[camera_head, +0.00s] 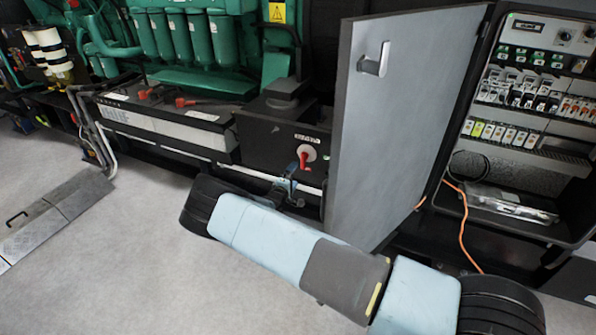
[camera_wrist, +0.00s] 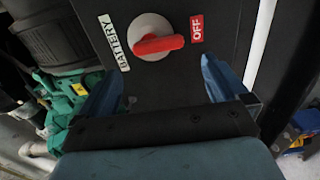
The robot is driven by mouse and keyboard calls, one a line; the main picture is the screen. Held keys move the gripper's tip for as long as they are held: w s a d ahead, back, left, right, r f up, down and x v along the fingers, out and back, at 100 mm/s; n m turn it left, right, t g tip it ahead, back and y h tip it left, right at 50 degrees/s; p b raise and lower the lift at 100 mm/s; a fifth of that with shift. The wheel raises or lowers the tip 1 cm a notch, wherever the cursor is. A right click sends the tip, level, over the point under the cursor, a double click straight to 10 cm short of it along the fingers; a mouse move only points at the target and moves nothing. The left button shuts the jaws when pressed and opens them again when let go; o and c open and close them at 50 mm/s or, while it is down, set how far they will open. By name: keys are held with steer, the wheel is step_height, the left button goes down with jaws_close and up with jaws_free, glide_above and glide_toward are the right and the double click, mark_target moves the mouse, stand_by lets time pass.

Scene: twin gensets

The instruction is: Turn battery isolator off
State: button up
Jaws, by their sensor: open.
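The battery isolator is a red rotary handle (camera_wrist: 160,45) on a round white disc (camera_wrist: 148,29), on a black box. In the wrist view the handle lies nearly level, its narrower end toward the red OFF label (camera_wrist: 196,29). A white BATTERY label (camera_wrist: 113,42) is on the other side. In the head view the isolator handle (camera_head: 304,159) points downward. My gripper (camera_wrist: 162,68) is open and empty. Its blue fingers are spread to either side of the handle, apart from it, with the tips just short of the disc. In the head view my gripper (camera_head: 287,186) is just below the isolator, partly hidden by my arm.
An open grey cabinet door (camera_head: 390,120) stands close to the right of the isolator. Batteries (camera_head: 165,122) with red terminal covers sit to its left, under the green engine (camera_head: 170,40). An orange cable (camera_head: 463,225) hangs from the cabinet. The floor (camera_head: 130,260) at the left front is mostly clear.

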steer(key=shift+v, duration=2.5)
